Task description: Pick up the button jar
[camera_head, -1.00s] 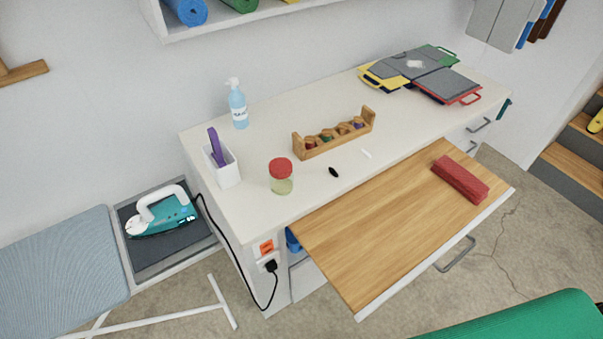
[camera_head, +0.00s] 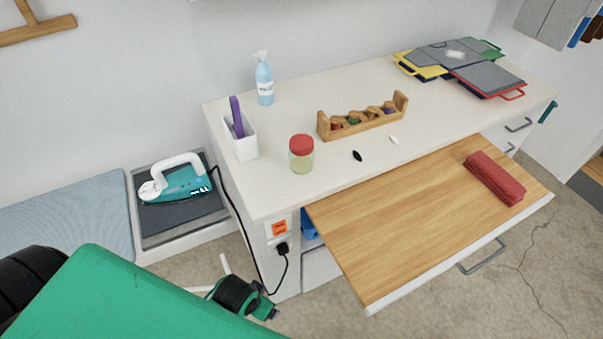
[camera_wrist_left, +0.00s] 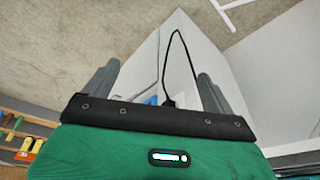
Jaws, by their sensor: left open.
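The button jar (camera_head: 301,158) is a small clear jar with a red lid and pale greenish contents. It stands upright on the white desk top (camera_head: 285,187), near the front edge. My left arm comes in at the lower left of the head view, below and in front of the desk, well apart from the jar. My left gripper (camera_wrist_left: 155,88) is open and empty in the left wrist view, with its grey fingers spread towards the desk's side and a black cable. The jar cannot be made out in that view. My right gripper is not in view.
A white pen cup (camera_head: 241,145), a spray bottle (camera_head: 265,82) and a wooden rack (camera_head: 360,123) stand near the jar. Two small items, black (camera_head: 357,156) and white (camera_head: 394,140), lie right of it. A wooden pull-out board (camera_head: 400,215) juts out, holding a red case (camera_head: 494,178).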

